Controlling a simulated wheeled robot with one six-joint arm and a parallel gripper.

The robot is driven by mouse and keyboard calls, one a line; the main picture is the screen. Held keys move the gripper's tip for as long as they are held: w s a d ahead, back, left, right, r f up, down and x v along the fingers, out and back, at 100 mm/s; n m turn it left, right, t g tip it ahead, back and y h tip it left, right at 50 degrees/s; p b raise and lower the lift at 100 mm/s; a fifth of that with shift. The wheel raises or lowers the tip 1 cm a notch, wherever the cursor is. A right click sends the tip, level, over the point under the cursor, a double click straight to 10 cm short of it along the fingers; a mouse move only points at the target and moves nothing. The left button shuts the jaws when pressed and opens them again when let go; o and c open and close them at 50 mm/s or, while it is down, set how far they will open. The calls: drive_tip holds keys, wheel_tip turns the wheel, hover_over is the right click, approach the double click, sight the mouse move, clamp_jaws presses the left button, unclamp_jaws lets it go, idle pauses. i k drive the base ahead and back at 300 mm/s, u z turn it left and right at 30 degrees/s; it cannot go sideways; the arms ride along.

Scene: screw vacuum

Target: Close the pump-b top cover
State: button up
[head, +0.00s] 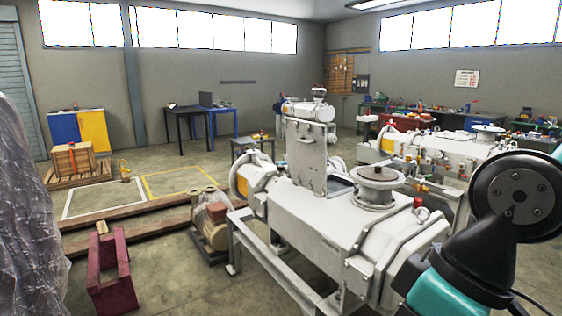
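A large white vacuum pump (330,222) on a grey steel frame fills the middle of the head view. A flat white panel, which looks like a top cover (306,157), stands upright on it. A dark opening (341,187) shows just right of the panel's foot. A round flanged port (379,175) sits on the pump's top, right of the opening. A second white pump (440,150) stands behind to the right. I cannot read any label telling which is pump-b. My black and teal arm shows at the lower right; my gripper is not in view.
A dark red stand (112,272), a small motor unit (210,222) and wooden beams (130,218) lie on the floor at left. Clear plastic sheeting (28,210) covers the left edge. Open floor shows around the yellow marked area (180,181). Workbenches (210,112) stand behind.

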sight(307, 149)
drive_tip(key=u, duration=0.3)
drive_tip(key=i, duration=1.4)
drive_tip(key=u, duration=0.2)
